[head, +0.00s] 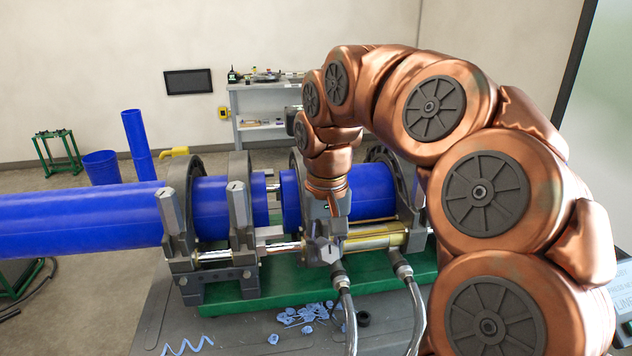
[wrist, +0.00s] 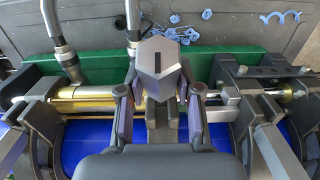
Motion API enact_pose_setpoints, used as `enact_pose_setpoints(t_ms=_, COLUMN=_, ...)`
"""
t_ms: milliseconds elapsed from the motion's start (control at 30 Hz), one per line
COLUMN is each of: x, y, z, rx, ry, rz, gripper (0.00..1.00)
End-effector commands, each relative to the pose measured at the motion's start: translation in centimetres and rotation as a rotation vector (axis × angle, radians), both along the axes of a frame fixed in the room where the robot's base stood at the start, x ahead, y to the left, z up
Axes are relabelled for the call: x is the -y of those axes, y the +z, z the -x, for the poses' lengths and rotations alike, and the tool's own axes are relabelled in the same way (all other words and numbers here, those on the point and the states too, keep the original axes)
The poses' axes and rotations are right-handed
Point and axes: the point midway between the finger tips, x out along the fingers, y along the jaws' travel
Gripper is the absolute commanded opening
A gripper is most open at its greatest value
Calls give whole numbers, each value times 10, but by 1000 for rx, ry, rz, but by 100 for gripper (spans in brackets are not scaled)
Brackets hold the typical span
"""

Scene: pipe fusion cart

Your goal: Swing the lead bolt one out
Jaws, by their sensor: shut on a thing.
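The lead bolt one (wrist: 158,66) shows in the wrist view as a grey faceted block with a dark slot, standing at the front of the pipe clamp. My gripper (wrist: 159,92) is shut on it, with one finger on each side. In the head view my gripper (head: 328,222) reaches down at the middle clamp. A grey block (head: 322,247) shows just below it. The contact itself is largely hidden there by the wrist and gripper.
Blue pipes (head: 80,222) lie in the clamps with a gap between their ends. The green base (head: 225,292) carries the clamps. Two hoses (head: 347,305) rise in front. Blue shavings (head: 300,315) litter the grey cart top. A shelf (head: 262,120) stands behind.

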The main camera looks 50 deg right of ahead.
Motion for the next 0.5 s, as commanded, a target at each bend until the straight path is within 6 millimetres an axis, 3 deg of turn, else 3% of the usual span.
enact_pose_setpoints(t_ms=267, x=-1, y=-2, z=1, rx=-1, ry=1, rz=-2, gripper=22)
enact_pose_setpoints(t_ms=500, x=-5, y=-15, z=6, rx=-1, ry=1, rz=-2, gripper=22)
